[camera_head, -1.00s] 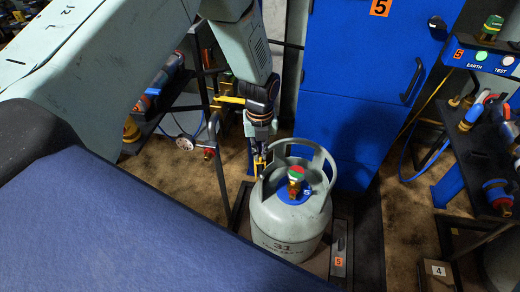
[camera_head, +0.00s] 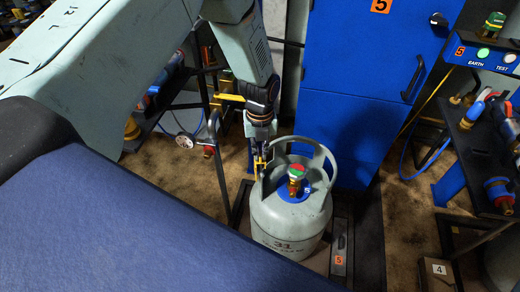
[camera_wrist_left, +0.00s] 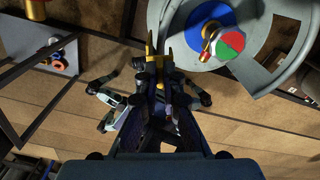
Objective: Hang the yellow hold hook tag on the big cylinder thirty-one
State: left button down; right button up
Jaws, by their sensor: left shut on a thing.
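The big grey cylinder thirty-one (camera_head: 290,226) stands upright, with an open collar around a red and green valve on a blue disc. Its collar and valve also show at the top right of the left wrist view (camera_wrist_left: 270,84). My left gripper (camera_head: 260,152) points down at the collar's left edge and is shut on the yellow hold hook tag (camera_head: 257,168). The tag is small and partly hidden by the fingers. In the left wrist view, yellow pieces (camera_wrist_left: 164,42) show at the fingertips, close beside the collar. I cannot tell whether the tag touches the collar. My right gripper is not in view.
A blue cabinet (camera_head: 350,90) stands behind the cylinder. A rack with fittings (camera_head: 475,150) is at right, under a blue EARTH/TEST panel (camera_head: 485,55). A dark stand with a handwheel (camera_head: 184,140) is at left.

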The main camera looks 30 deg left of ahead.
pick_arm(q)
jog(key=shift+f+b, duration=0.35)
jog(key=shift+f, duration=0.2)
jog(key=shift+s+f, duration=0.15)
jog(key=shift+f, duration=0.1)
jog(key=shift+w+f+b, duration=0.2)
jog(key=shift+f+b, duration=0.25)
jog(key=shift+f, duration=0.25)
jog(key=shift+s, duration=0.15)
jog(key=shift+f, duration=0.1)
jog(key=c, duration=1.4)
grip_release()
